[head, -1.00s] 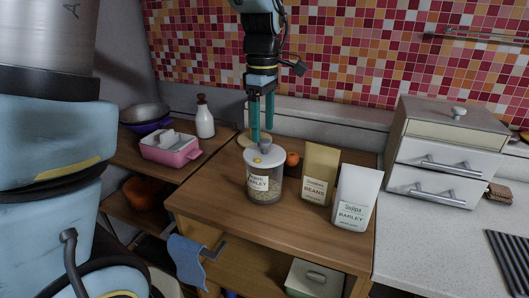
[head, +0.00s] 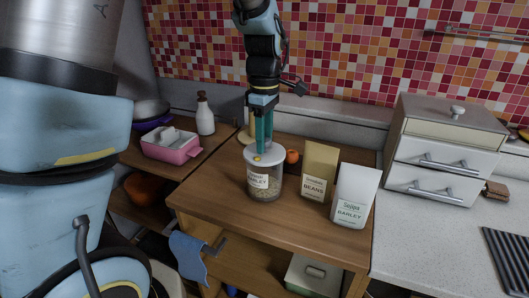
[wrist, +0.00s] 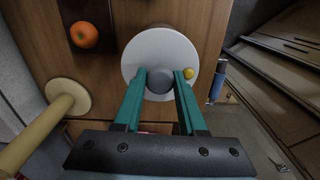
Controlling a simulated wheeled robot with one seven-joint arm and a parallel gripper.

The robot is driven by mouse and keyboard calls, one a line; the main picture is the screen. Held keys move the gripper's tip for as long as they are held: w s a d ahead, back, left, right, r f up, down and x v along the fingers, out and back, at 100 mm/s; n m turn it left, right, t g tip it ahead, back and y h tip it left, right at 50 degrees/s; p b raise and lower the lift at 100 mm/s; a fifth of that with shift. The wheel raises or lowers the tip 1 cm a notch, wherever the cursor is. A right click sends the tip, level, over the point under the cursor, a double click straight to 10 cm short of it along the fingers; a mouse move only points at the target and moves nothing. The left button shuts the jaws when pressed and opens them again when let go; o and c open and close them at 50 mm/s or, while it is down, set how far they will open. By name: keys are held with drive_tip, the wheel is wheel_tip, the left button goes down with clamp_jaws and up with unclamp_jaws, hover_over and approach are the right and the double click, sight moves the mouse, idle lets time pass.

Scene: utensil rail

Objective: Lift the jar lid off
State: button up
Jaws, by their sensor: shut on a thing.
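The jar (head: 264,184) is clear, with a "BARLEY" label and pale grains inside, and stands on the wooden cabinet top. Its round white lid (head: 273,158) sits on top, with a small yellow spot at its edge. In the wrist view the lid (wrist: 137,52) has a grey round knob (wrist: 159,80) at its middle. My gripper (head: 264,143) points down from above with its teal fingers at the lid. In the wrist view my gripper (wrist: 160,76) is shut on the knob, one finger on each side. The jar body is hidden under the lid there.
A beans bag (head: 318,170) and a white barley bag (head: 354,196) stand right of the jar. An orange fruit (head: 292,156) is behind it. A paper-towel holder base (wrist: 69,98) stands near my fingers. A pink dish (head: 171,147) is at left.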

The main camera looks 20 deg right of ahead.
clamp_jaws()
wheel_tip(320, 180, up, 10)
drive_tip(key=b, duration=0.1)
idle(0.5)
